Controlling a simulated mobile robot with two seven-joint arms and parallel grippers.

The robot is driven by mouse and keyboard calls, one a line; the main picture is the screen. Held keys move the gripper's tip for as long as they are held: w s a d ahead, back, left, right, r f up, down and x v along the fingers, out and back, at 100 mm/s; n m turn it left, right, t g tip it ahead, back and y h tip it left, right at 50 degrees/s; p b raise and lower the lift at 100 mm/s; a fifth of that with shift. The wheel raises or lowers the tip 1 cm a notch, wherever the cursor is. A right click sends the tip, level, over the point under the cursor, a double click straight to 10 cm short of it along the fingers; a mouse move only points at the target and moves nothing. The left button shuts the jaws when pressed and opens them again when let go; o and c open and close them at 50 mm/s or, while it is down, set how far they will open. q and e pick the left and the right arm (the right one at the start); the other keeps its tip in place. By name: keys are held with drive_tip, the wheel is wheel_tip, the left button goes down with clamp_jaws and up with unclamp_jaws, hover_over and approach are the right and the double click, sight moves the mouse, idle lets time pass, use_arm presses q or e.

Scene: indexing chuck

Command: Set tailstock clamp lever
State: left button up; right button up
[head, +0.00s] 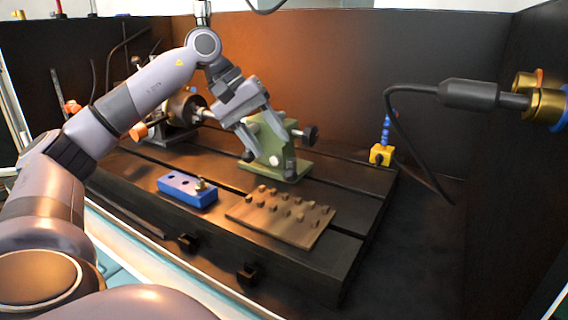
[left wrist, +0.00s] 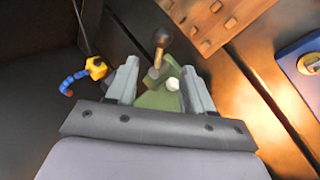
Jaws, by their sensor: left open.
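The green tailstock (head: 272,170) stands on the dark slotted table in the head view. A black knob (head: 309,136) sticks out at its right side. My left gripper (head: 268,148) is over the tailstock, its fingers open and pointing down. In the left wrist view the open fingers (left wrist: 159,68) straddle part of the green tailstock (left wrist: 155,98). A dark ball-ended lever (left wrist: 161,40) shows just beyond and between the fingertips, with a pale round end below it. I cannot tell whether either finger touches the lever. My right gripper is out of view.
A blue block (head: 187,192) and a brown board with several pegs (head: 282,218) lie in front of the tailstock. The chuck unit (head: 180,108) stands to the left. A yellow block with a blue hose (head: 381,154) is at the right. Dark walls enclose the table.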

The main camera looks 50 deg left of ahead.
sight(291, 174)
use_arm(q)
drive_tip(key=b+x, duration=0.1)
drive_tip(key=x, duration=0.5)
drive_tip(key=shift+w+d+f, duration=0.1)
drive_tip(key=shift+f, duration=0.1)
clamp_jaws()
